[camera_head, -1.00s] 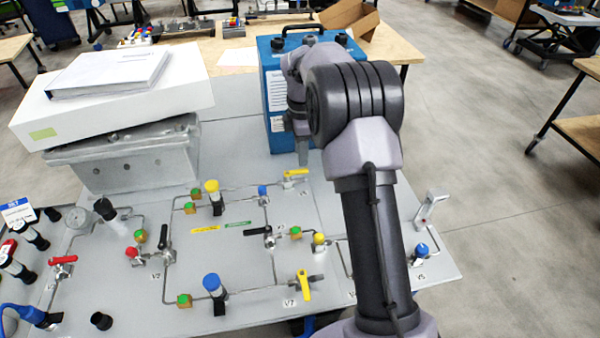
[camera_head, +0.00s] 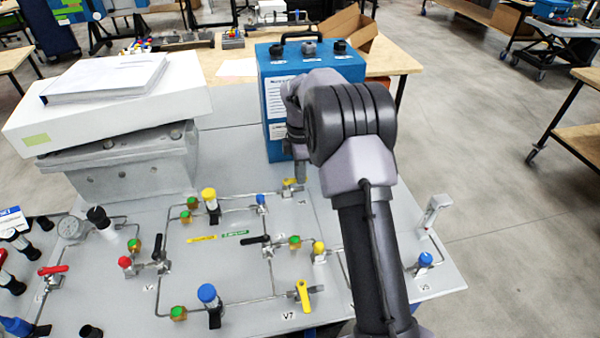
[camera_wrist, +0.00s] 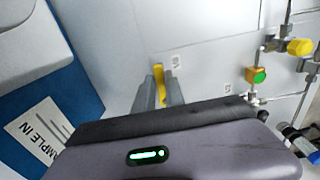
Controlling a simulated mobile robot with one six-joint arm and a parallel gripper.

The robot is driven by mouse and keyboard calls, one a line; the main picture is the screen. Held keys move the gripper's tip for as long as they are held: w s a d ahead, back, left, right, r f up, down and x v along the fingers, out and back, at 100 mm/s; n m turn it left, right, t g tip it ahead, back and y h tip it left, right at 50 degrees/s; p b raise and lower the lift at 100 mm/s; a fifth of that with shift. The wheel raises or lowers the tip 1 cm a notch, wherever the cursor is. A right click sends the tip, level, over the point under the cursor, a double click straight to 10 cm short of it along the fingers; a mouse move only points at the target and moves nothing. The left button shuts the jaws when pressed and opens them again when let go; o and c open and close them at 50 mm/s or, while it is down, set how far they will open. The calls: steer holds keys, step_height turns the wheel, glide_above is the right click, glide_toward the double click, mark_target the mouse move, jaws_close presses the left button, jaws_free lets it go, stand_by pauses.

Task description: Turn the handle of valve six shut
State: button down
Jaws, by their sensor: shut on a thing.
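The yellow handle of valve six (camera_head: 289,183) is at the back of the grey panel, partly hidden by my gripper in the head view. In the wrist view the yellow handle (camera_wrist: 159,72) stands between my two grey fingers, its end showing past them. My gripper (camera_wrist: 158,92) is shut on this handle. In the head view my gripper (camera_head: 300,174) reaches down to the panel there, in front of the blue case. A small label (camera_wrist: 177,62) lies just right of the handle in the wrist view, too blurred to read surely.
The blue case (camera_head: 275,110) stands close behind the gripper. Valve seven's yellow handle (camera_head: 303,296) is nearer the front. A black handle (camera_head: 254,240), a blue knob (camera_head: 260,198) and thin pipes lie to the left. A white box (camera_head: 110,110) sits at the back left.

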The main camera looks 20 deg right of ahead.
steer(key=shift+r, duration=0.1)
steer(key=m+p, duration=0.2)
steer(key=s+m+p, duration=0.1)
steer(key=shift+s+a+r+m, duration=0.1)
steer(key=shift+a+m, duration=0.15)
steer(key=shift+m, duration=0.15)
steer(key=m, duration=0.1)
steer(key=m+p, duration=0.1)
steer(key=shift+s+a+m, duration=0.3)
steer(key=shift+s, duration=0.1)
steer(key=m, duration=0.1)
steer(key=a+m+p, duration=0.1)
steer(key=m, duration=0.1)
steer(key=shift+s+m+p, duration=0.3)
steer(key=shift+s, duration=0.05)
steer(key=m, duration=0.1)
steer(key=a+m, duration=0.1)
steer(key=m, duration=0.1)
steer(key=shift+s+m+p, duration=0.2)
steer(key=shift+m+p, duration=0.1)
steer(key=shift+p, duration=0.05)
steer(key=shift+a+m, duration=0.4)
steer(key=shift+m, duration=0.65)
steer(key=shift+a+m, duration=0.4)
steer(key=shift+m, duration=0.65)
steer(key=c, duration=1.4)
jaws_free()
steer(key=shift+f, duration=0.2)
